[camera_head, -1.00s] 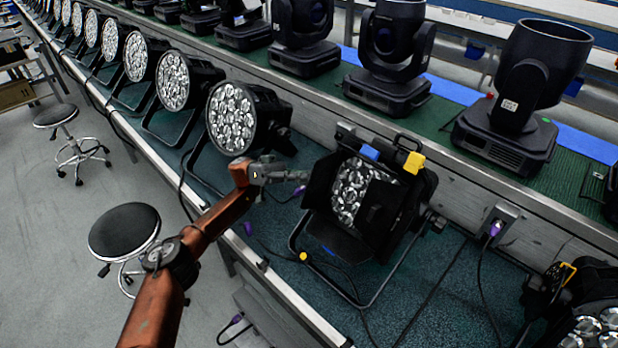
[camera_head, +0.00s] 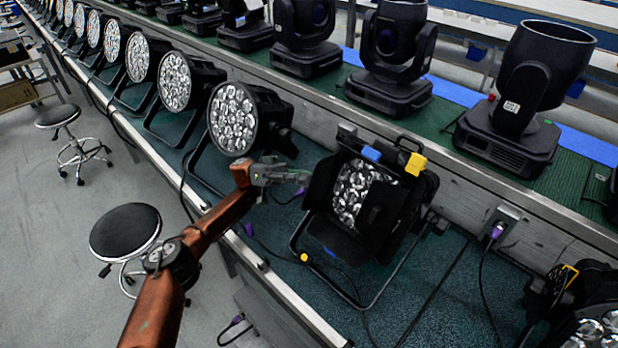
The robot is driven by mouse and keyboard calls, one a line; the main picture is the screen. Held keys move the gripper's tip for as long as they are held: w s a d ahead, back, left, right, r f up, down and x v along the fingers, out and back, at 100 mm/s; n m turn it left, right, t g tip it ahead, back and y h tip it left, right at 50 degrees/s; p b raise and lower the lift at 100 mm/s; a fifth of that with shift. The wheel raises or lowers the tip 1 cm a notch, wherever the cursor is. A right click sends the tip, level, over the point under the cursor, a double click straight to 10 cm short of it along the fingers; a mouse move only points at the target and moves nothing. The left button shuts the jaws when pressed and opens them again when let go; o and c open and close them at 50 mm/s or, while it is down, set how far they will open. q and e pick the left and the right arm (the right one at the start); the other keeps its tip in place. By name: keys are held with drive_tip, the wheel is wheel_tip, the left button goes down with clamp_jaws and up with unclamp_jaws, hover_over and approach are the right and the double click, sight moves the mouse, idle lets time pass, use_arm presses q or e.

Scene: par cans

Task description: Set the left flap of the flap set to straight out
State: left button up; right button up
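The flap set is mounted on the front of a black par can (camera_head: 420,200) on the green-topped bench. Its left flap (camera_head: 319,186) is a dark plate along the left side of the lit-up lens cluster (camera_head: 352,188). The right flap (camera_head: 384,212) covers part of the lenses, and a lower flap (camera_head: 340,240) hangs below. My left gripper (camera_head: 302,178) reaches in from the left, with its fingertips close to the left flap's outer side. I cannot tell whether they touch it. Its fingers look close together, but their gap is too small to judge. My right gripper is out of view.
A neighbouring par can (camera_head: 236,118) stands just behind my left gripper, in a long row. Moving-head lights (camera_head: 515,100) stand on the raised shelf behind. A stand frame and cables lie around the flap set. Stools (camera_head: 125,230) stand on the floor at left.

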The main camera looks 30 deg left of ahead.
use_arm(q)
wheel_tip(320, 180, up, 10)
idle(0.5)
idle(0.3)
